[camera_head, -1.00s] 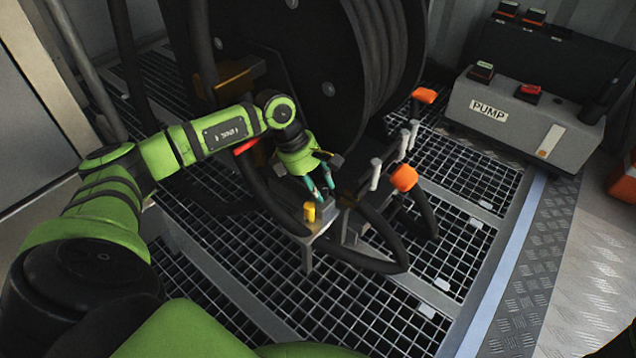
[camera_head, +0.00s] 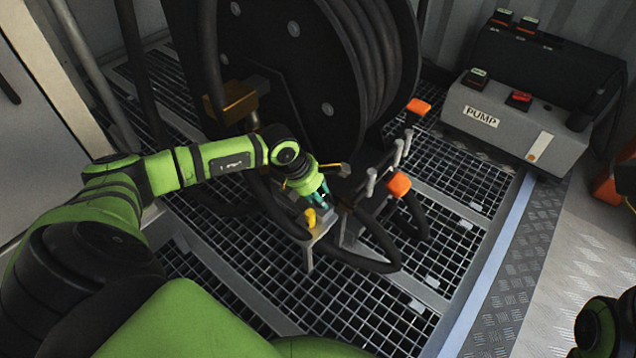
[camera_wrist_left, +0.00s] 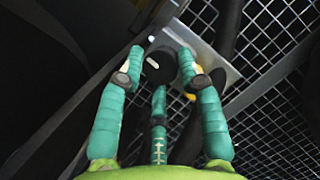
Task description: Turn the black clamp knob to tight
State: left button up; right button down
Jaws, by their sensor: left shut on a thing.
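The black clamp knob (camera_wrist_left: 159,66) shows in the left wrist view as a round dark cap with a short white mark line. It sits on a grey metal bracket (camera_wrist_left: 204,62). My left gripper (camera_wrist_left: 160,72) has its teal fingers closed around the knob, one on each side and a third below. In the head view the left gripper (camera_head: 320,194) points down at the bracket beside the yellow post (camera_head: 310,217). There the fingers hide the knob. My right gripper does not show; only a green and black part of me shows at the lower right.
A large black hose reel (camera_head: 300,60) stands behind the gripper. Orange-handled levers (camera_head: 398,184) and a black hose (camera_head: 365,262) are close on its right. The grey pump box (camera_head: 500,118) stands farther right. Open floor grating (camera_head: 360,310) lies in front.

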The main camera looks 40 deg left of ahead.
pick_arm(q)
jog(key=shift+d, duration=0.5)
jog(key=shift+w, duration=0.1)
jog(key=o, duration=1.1)
jog(key=shift+a, duration=0.25)
jog(key=shift+a+r, duration=0.2)
jog(key=shift+r, duration=0.2)
jog(key=v, duration=1.1)
jog(key=shift+s+d, duration=0.15)
jog(key=shift+s, duration=0.05)
